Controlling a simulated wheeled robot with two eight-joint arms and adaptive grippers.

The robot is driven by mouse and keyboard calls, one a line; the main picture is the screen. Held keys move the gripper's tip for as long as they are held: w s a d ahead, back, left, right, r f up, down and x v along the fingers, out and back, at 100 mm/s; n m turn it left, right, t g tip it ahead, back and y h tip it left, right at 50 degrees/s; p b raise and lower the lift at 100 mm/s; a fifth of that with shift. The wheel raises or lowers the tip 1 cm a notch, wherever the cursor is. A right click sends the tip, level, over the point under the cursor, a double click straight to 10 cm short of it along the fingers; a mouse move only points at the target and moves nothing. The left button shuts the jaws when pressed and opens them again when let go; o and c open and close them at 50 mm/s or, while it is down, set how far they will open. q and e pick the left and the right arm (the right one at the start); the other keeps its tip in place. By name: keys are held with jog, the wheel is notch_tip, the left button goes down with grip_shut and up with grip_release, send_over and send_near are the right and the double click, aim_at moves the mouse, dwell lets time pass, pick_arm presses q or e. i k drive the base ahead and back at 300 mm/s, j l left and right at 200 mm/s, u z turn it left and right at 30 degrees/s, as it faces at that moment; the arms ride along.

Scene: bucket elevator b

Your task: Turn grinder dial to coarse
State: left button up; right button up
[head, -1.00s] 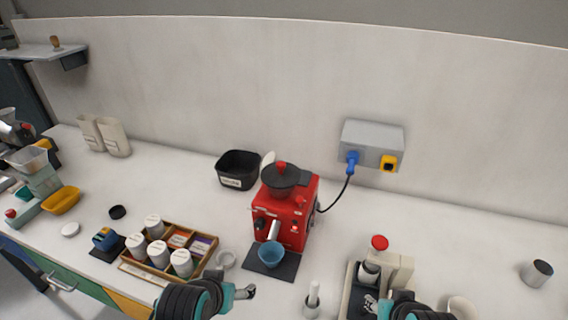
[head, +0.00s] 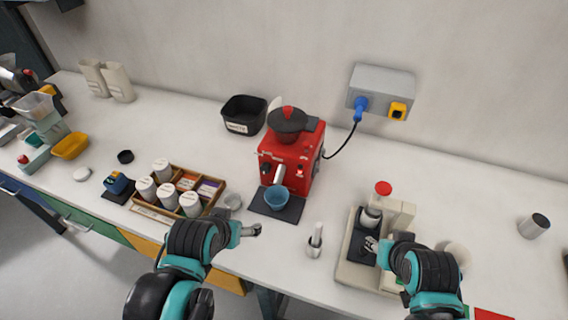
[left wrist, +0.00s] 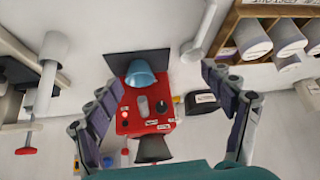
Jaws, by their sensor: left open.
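The red grinder (head: 287,160) stands upright on the counter with a dark hopper (head: 287,121) on top. A small black knob (head: 266,168), apparently its dial, is on the left of its front face; its setting is too small to read. In the left wrist view the grinder (left wrist: 147,117) appears upside down between my fingers, with a black knob (left wrist: 177,99) on it. My left gripper (head: 255,230) is open and empty, in front of the grinder and apart from it. My right gripper (head: 374,246) is beside a cream machine (head: 349,271); its jaws are unclear.
A blue cup (head: 276,197) stands on a dark mat (head: 290,212) before the grinder. A wooden tray (head: 151,212) with white canisters is left of it, and a black bin (head: 243,115) is behind. A white-handled tool (head: 315,241) stands right of my left gripper. A cord runs to the wall socket box (head: 381,85).

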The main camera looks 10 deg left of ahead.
aim_at(265, 168)
jog(key=k+j+u, duration=0.1)
jog(key=u, duration=0.3)
jog(key=j+u, duration=0.35)
jog(key=k, duration=0.05)
